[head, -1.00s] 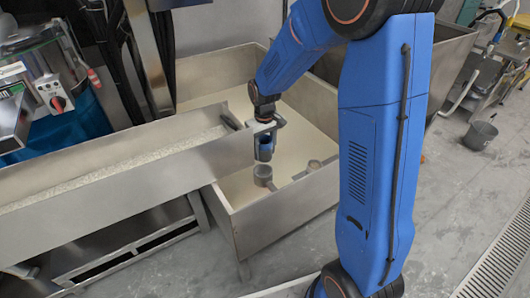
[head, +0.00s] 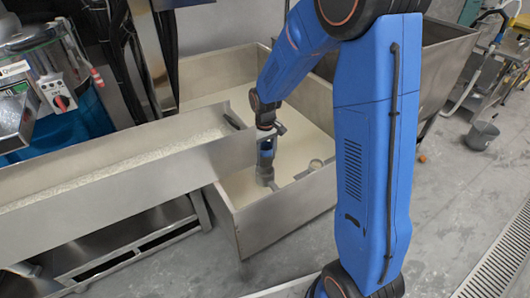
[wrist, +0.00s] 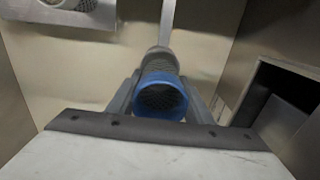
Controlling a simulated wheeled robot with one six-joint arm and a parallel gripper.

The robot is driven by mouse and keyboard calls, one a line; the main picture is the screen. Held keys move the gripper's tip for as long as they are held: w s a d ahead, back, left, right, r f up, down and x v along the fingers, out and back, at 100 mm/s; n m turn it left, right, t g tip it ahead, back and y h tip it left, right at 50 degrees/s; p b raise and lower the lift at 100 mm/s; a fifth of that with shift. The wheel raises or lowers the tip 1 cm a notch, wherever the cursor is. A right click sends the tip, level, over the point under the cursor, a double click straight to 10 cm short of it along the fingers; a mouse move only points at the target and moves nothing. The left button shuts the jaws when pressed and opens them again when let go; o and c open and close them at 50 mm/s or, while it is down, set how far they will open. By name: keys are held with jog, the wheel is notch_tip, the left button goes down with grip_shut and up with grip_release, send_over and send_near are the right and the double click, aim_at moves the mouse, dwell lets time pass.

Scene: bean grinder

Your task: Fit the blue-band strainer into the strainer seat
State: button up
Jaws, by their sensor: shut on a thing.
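My gripper (head: 266,152) reaches down into the metal bin, its fingers shut on the blue-band strainer. In the wrist view my gripper (wrist: 160,98) has one finger on each side of the strainer's blue band (wrist: 160,96), and dark mesh shows inside the ring. A grey cup-like fitting, which looks like the strainer seat (head: 264,178), is directly below my gripper in the head view. The strainer's lower end is close to or at this fitting. The fingers and band hide the joint, so I cannot tell whether the strainer is inside it.
The bin's walls (head: 291,207) surround my gripper. A metal trough (head: 110,178) slopes in from the left. In the wrist view a pale bar (wrist: 167,20) runs away beyond the strainer.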

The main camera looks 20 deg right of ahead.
aim_at(265, 164)
jog(key=shift+f, duration=1.3)
jog(key=shift+f, duration=1.1)
dwell(0.6)
jog(key=o, duration=1.2)
notch_tip(265, 164, up, 17)
jog(key=shift+r, duration=0.2)
